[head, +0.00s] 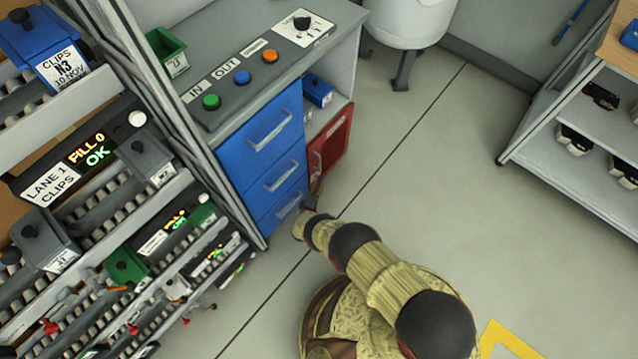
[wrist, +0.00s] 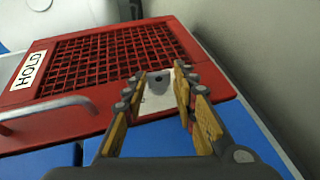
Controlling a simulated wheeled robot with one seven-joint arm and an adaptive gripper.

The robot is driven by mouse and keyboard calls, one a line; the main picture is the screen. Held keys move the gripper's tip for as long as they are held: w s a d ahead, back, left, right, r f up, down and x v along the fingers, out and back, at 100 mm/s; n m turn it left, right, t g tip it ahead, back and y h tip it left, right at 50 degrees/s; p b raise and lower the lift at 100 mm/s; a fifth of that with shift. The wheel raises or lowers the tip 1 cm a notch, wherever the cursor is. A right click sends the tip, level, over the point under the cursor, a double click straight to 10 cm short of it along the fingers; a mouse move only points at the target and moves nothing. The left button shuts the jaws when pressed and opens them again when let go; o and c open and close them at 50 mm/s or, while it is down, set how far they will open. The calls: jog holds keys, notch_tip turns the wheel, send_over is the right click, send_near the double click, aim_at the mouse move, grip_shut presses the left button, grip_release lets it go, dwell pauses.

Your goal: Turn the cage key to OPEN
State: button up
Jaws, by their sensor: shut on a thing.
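The red cage door (wrist: 110,60) has a mesh panel and a HOLD label (wrist: 28,70), and fills the upper part of the wrist view. It also shows in the head view (head: 336,146), low in the grey bench. A pale lock plate (wrist: 156,98) sits at the door's right corner, and the dark cage key (wrist: 158,79) shows on it as a small shape. My gripper (wrist: 162,74) is at this plate, its yellow-padded fingers on either side of the key and shut on it. The key's exact angle and any OPEN marking cannot be read.
A grey door handle (wrist: 48,108) stands left of my fingers. Blue drawers (head: 262,150) with handles are left of the cage. The bench top (head: 225,75) carries coloured buttons and a black knob (head: 302,21). Floor to the right (head: 440,170) is clear.

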jog(key=o, duration=0.6)
jog(key=shift+d, duration=0.1)
jog(key=shift+w, duration=0.1)
jog(key=v, duration=1.2)
jog(key=shift+c, duration=0.3)
